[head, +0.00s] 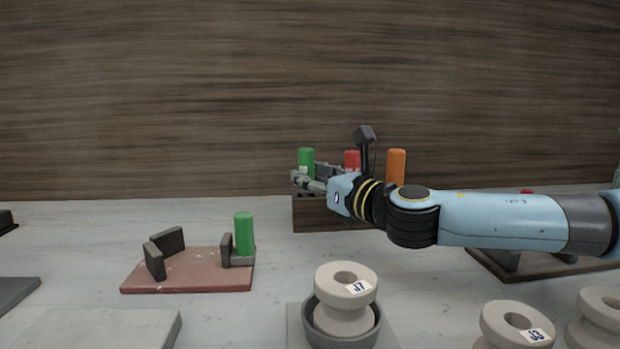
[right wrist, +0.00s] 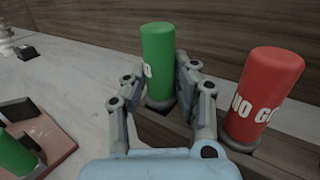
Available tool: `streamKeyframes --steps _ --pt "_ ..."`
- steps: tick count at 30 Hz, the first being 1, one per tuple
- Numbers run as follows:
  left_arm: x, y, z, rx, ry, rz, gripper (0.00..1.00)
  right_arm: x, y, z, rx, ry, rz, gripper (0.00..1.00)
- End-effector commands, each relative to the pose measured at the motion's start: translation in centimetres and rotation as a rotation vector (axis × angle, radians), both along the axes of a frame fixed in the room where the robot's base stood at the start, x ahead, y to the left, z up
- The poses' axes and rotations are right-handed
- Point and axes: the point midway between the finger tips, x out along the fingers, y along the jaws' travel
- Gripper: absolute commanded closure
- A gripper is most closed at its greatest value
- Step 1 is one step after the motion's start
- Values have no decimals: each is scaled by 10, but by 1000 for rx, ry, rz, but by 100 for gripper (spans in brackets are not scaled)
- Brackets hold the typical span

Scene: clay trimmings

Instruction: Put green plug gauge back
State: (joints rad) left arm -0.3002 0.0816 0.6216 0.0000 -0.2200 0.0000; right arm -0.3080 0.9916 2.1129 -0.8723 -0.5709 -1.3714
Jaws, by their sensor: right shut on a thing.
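A green plug gauge (head: 306,156) stands upright at the left end of the dark wooden rack (head: 310,217). My right gripper (head: 305,180) is shut on it, and in the right wrist view the fingers (right wrist: 162,88) are on both sides of the green gauge (right wrist: 157,50). Its lower end is mostly hidden, so I cannot tell whether it is fully seated. A second green cylinder (head: 244,232) stands on the reddish board (head: 190,275), also in the right wrist view (right wrist: 14,156). My left gripper is not in view.
A red gauge (head: 352,158), lettered "NO GO" in the right wrist view (right wrist: 264,95), and an orange one (head: 396,163) stand along the rack. Pale spools, one (head: 345,290) in a grey bowl, stand in front.

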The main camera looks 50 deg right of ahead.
Motion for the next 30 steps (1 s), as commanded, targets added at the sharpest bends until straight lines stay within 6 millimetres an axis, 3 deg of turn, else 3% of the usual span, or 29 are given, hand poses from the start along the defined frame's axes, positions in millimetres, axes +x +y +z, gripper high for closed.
streamKeyframes --steps 5,6,11,19,23,30 --pt "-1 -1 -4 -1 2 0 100 0 0 -7 0 0 0 100" --pt "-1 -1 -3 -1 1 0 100 0 0 -7 0 1 0 72" --pt "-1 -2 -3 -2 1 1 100 0 0 -6 0 1 0 51" --pt "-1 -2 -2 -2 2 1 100 0 0 -5 0 0 0 51" --pt "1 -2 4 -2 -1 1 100 -2 0 5 -1 1 1 51" --pt "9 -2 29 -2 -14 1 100 -45 5 3 -3 7 0 51"
